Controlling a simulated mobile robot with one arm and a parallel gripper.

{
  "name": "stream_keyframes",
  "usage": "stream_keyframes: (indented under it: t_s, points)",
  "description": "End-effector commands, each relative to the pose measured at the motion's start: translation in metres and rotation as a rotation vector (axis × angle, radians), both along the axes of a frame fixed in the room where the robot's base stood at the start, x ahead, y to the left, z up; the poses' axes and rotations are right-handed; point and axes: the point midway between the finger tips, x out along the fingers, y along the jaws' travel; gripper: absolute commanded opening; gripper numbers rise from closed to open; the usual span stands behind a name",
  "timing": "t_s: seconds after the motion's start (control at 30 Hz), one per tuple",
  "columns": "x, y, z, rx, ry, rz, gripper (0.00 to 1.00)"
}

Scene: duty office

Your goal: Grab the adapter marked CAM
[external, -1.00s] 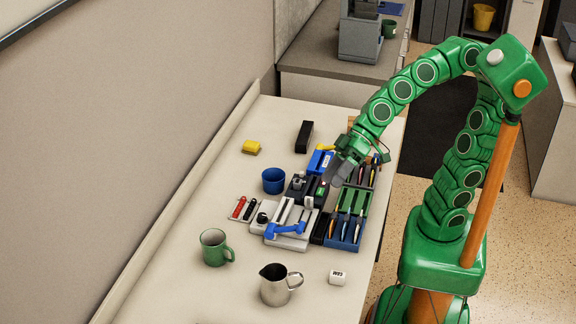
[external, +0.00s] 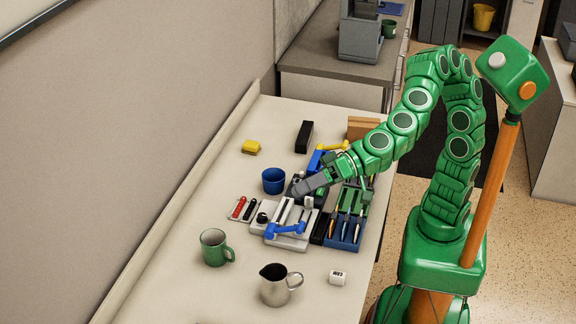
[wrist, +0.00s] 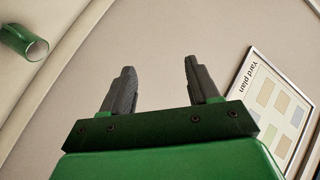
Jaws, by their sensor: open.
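The adapter marked CAM is a small white block (external: 338,277) with dark lettering, lying on the near right part of the desk, right of the metal pitcher. My gripper (external: 297,189) is above the desk organisers, well up and to the left of the adapter in the external view, and points left. In the wrist view its two dark fingers (wrist: 158,72) are apart with nothing between them. The adapter does not show in the wrist view.
A metal pitcher (external: 276,287) and a green mug (external: 214,248) stand at the front. A blue cup (external: 273,181) is close to my gripper. Blue and green pen trays (external: 344,243) lie to its right. The wrist view shows the wall and a framed "Yard plan" (wrist: 270,105).

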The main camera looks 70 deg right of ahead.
Motion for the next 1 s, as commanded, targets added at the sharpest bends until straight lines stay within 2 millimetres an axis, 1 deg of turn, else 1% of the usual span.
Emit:
stream_keyframes:
  t_s: [0.03, 0.17, 0.27, 0.47, 0.57, 0.7, 0.8, 0.9, 1.0]
  points:
    - [-0.003, 0.005, -0.007, -0.007, 0.012, -0.025, 0.60]
    - [-0.008, 0.008, -0.028, -0.041, 0.044, -0.099, 0.60]
    - [-0.013, 0.008, -0.045, -0.082, 0.064, -0.161, 0.60]
    - [-0.033, 0.001, -0.085, -0.198, 0.104, -0.272, 0.60]
    - [-0.046, -0.005, -0.105, -0.274, 0.115, -0.324, 0.60]
    - [-0.068, -0.018, -0.133, -0.400, 0.122, -0.391, 0.60]
    - [-0.085, -0.029, -0.149, -0.493, 0.117, -0.433, 0.60]
    - [-0.097, -0.040, -0.160, -0.569, 0.109, -0.464, 0.60]
    - [-0.107, -0.048, -0.166, -0.627, 0.099, -0.486, 0.60]
